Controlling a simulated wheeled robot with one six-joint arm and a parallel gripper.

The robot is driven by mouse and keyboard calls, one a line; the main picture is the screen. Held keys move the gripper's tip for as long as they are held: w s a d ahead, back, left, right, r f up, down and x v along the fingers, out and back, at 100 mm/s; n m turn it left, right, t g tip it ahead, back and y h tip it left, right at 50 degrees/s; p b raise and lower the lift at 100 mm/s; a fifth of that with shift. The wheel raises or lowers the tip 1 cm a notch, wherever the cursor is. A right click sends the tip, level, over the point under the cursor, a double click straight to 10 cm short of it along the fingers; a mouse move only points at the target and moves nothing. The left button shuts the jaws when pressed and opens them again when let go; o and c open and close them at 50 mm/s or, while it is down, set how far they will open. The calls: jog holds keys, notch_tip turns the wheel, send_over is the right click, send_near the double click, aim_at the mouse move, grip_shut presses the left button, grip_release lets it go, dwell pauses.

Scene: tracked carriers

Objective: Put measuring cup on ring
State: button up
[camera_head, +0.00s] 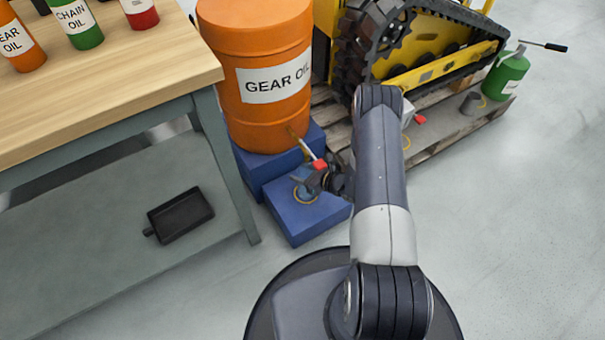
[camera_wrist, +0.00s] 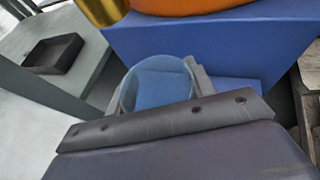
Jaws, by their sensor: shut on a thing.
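The measuring cup (camera_wrist: 156,84) is clear and bluish in the wrist view, held between the jaws of my gripper (camera_wrist: 155,100). In the head view my gripper (camera_head: 318,183) is low over the front blue block (camera_head: 310,222), and the cup is hard to make out there. A thin yellow ring (camera_head: 303,202) lies on top of that block, partly hidden by my gripper. My gripper is just above or at the ring. I cannot tell whether the cup touches the block.
An orange gear oil drum (camera_head: 257,113) with a brass tap (camera_head: 295,133) stands on a blue block behind my gripper. A workbench (camera_head: 120,85) with a black tray (camera_head: 181,214) below is at left. A pallet (camera_head: 455,130) with a yellow tracked machine (camera_head: 440,62) is at right.

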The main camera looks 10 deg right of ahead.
jog(key=shift+r, duration=0.1)
jog(key=o, duration=1.2)
jog(key=shift+r, duration=0.1)
jog(key=p+v, duration=0.3)
jog(key=v, duration=0.9)
